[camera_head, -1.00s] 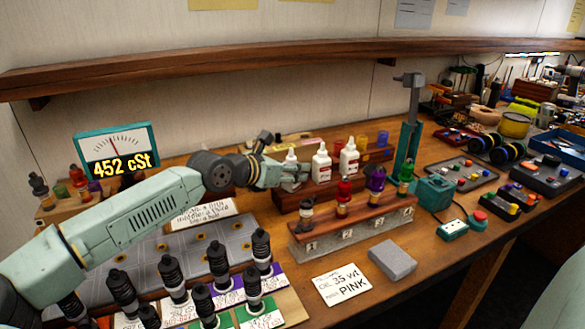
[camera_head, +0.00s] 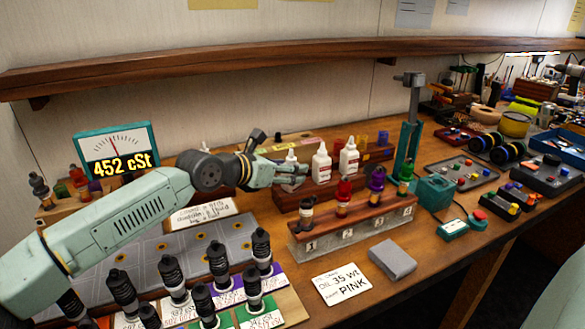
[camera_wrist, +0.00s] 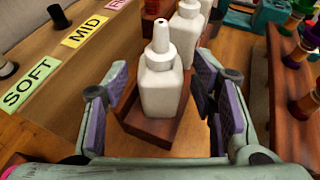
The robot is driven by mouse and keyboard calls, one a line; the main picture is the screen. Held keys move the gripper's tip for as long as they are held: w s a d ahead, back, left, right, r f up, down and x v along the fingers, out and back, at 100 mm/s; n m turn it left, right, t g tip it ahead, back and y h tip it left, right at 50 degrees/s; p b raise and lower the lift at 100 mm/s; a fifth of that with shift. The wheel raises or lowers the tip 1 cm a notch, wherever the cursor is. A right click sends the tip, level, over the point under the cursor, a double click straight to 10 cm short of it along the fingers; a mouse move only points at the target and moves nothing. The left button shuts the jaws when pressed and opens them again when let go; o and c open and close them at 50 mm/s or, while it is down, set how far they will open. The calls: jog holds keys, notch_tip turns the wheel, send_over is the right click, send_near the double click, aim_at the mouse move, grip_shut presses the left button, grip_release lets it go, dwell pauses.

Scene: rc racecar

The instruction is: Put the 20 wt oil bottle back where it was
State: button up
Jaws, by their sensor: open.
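Three white dropper bottles stand upright in a row on a dark wooden rack (camera_head: 320,190). The leftmost bottle (camera_head: 291,158) is partly hidden by my gripper (camera_head: 294,174); the middle bottle (camera_head: 321,163) and right bottle (camera_head: 348,158) stand clear. I cannot read a 20 wt label on any of them. In the wrist view my gripper (camera_wrist: 162,100) is open, with a purple-padded finger on each side of the nearest white bottle (camera_wrist: 162,88). Gaps show between the pads and the bottle. It stands upright at the end of the wooden rack (camera_wrist: 150,128).
A numbered stand (camera_head: 350,232) with coloured-cap bottles is in front of the rack. SOFT and MID labels (camera_wrist: 88,32) lie on a board left of the bottle. Black shocks (camera_head: 262,250) fill the front left. A card reading 35 wt PINK (camera_head: 342,285) lies by a grey block (camera_head: 392,260).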

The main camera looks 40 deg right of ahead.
jog(key=v, duration=0.9)
jog(key=shift+a, duration=0.35)
